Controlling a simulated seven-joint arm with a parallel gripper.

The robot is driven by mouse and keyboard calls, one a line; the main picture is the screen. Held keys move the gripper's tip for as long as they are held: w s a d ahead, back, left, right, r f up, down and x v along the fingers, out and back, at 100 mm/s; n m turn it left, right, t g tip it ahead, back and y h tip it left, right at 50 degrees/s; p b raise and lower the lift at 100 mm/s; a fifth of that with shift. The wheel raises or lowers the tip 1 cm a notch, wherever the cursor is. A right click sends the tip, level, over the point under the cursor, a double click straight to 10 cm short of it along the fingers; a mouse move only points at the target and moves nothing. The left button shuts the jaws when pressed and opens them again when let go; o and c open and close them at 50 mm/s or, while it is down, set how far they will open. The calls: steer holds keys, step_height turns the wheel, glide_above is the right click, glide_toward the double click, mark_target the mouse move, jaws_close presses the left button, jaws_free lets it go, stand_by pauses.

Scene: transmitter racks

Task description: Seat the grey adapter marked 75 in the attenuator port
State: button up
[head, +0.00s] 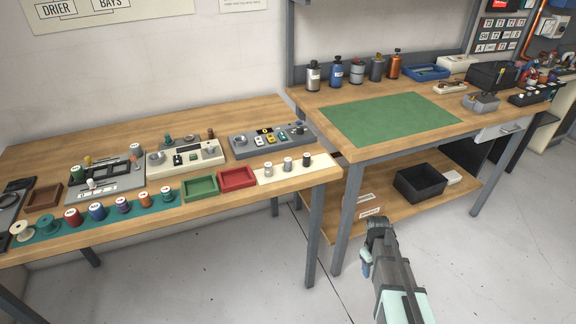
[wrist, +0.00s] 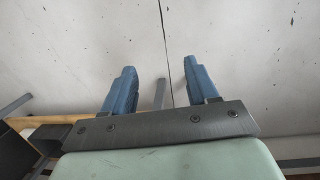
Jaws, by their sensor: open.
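Three small adapters stand upright on a white strip (head: 264,180) at the right end of the left bench: a light one (head: 268,169), a grey one (head: 288,164) and a dark one (head: 306,160). Their markings are too small to read. Behind them are a grey panel unit (head: 246,149) with a round fitting, a yellow part and switches, and a cream unit (head: 210,160) with a dial. I cannot tell which holds the attenuator port. My gripper (head: 367,266) is over the floor in front of the benches, apart from the adapters. In the wrist view its blue fingers (wrist: 162,85) are spread and empty.
A green tray (head: 200,188) and red tray (head: 237,179) lie left of the white strip. Several spools (head: 97,212) line the left bench's front. The right bench has a clear green mat (head: 390,120), bottles behind it, and a black bin (head: 420,184) on its lower shelf.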

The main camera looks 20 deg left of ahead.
steer(key=w+a+r+n+t, duration=0.1)
steer(key=w+a+r+n, duration=0.1)
steer(key=w+a+r, duration=0.4)
steer(key=w+a+r+n+t, duration=0.1)
steer(key=w+a+r, duration=0.3)
steer(key=r, duration=0.4)
step_height(320, 180, up, 30)
steer(key=n+g+y, duration=0.1)
steer(key=n+y, duration=0.3)
steer(key=n, duration=0.2)
glide_above(288, 159)
steer(key=d, duration=0.2)
steer(key=f, duration=0.4)
steer(key=a+f, duration=0.1)
steer(key=f, duration=0.8)
steer(key=shift+s+a, duration=0.1)
steer(key=shift+a, duration=0.25)
jaws_close()
